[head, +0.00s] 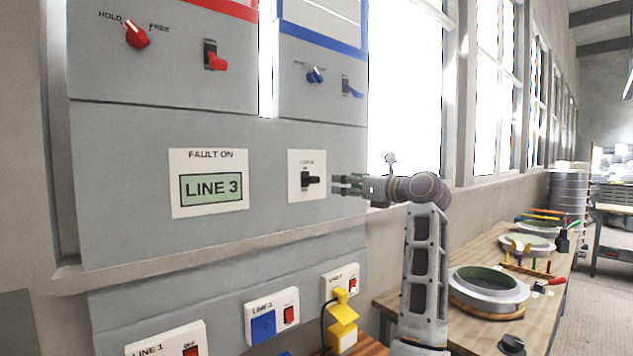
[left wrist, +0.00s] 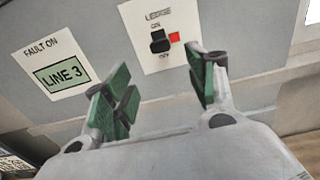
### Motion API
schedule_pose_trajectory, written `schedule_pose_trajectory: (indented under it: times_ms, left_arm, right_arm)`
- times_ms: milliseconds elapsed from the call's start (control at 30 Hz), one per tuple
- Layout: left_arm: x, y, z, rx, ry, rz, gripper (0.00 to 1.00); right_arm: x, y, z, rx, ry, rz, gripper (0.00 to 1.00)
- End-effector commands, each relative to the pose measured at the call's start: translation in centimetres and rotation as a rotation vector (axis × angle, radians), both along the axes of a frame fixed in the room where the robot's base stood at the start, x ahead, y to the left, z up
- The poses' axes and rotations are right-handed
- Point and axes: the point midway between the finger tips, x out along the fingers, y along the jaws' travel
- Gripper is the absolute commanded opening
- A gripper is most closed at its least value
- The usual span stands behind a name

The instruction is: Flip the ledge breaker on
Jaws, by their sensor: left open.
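The ledge breaker (head: 311,181) is a dark switch on a white plate on the grey wall panel. In the left wrist view the breaker (left wrist: 159,42) has ON above, OFF below and a small red patch at its right. I cannot tell for sure which way its lever is set. My left gripper (head: 338,185) is just right of the breaker plate in the head view, pointing at it. Its green-padded fingers (left wrist: 163,100) are open and empty, with the breaker beyond and between them. They look apart from the lever. My right gripper is not in view.
A FAULT ON sign (head: 210,188) reading LINE 3 is left of the breaker. Red (head: 214,57) and blue (head: 349,88) switches are above. A ledge (head: 180,252) runs below, over several line boxes, one with a yellow plug (head: 342,312). A bench with a round mould (head: 488,291) stands right.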

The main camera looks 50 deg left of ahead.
Motion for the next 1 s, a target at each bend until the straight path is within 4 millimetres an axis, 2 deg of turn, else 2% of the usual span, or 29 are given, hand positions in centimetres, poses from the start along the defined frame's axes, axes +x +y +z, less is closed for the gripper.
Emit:
schedule_pose_trajectory:
  times_ms: [167,367,800,1000]
  left_arm:
    - [0.0,0.1,0.0,0.001,0.001,0.0,0.57]
    - [0.1,1.2,0.1,0.001,0.002,0.002,0.57]
    - [0.4,6.4,0.1,0.002,0.003,0.002,0.57]
    - [0.7,9.0,0.1,0.002,0.003,0.002,0.57]
  right_arm:
    - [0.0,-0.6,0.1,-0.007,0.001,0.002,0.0]
    - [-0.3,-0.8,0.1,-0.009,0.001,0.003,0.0]
    - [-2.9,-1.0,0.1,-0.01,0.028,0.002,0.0]
    - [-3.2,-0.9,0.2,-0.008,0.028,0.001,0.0]
